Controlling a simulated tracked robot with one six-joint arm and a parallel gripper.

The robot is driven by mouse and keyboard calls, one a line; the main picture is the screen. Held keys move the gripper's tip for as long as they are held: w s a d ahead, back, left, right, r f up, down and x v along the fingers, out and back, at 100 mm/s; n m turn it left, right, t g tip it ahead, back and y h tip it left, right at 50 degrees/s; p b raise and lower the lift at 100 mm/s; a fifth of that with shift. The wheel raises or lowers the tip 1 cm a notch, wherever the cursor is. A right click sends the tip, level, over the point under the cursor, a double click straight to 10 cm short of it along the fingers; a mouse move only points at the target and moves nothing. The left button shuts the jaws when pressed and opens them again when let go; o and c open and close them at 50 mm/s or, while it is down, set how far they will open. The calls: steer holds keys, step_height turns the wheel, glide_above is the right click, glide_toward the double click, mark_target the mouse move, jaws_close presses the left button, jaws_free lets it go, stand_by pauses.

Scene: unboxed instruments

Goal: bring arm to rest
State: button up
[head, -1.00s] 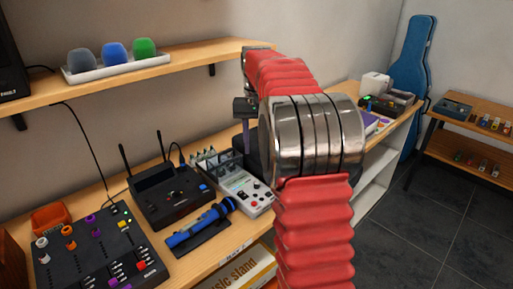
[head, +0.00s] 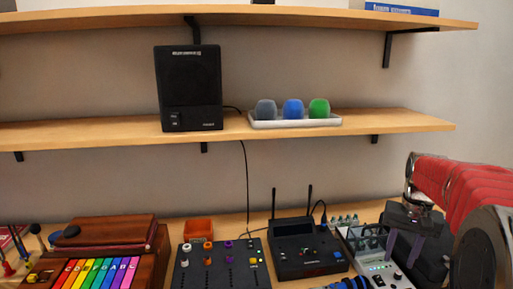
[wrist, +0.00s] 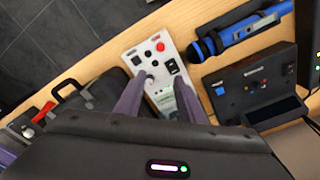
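My gripper (head: 401,258) hangs at the right of the head view, fingers pointing down over a grey-white device with knobs (head: 382,272). In the wrist view my gripper's two purple fingers (wrist: 159,90) stand apart with nothing held between them. The same grey-white device (wrist: 150,62), with a red button and black knobs, lies beyond and between the fingers there. I cannot tell how far above it the fingertips are. My red-sleeved arm fills the right edge of the head view.
A black receiver with antennas (head: 304,250) and a mixer with coloured knobs (head: 222,265) stand on the bench. A blue microphone (wrist: 240,32) and a black case (wrist: 88,100) flank the device. A shelf (head: 100,135) runs above, holding a speaker (head: 190,88) and a tray of foam covers (head: 292,123).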

steer(key=s+a+r+n+t, duration=0.2)
steer(key=s+a+n+t, duration=0.2)
steer(key=s+a, duration=1.7)
steer(key=shift+s+a+n+t, duration=0.4)
steer(key=shift+a+n, duration=0.1)
steer(key=shift+n, duration=0.4)
stand_by(0.3)
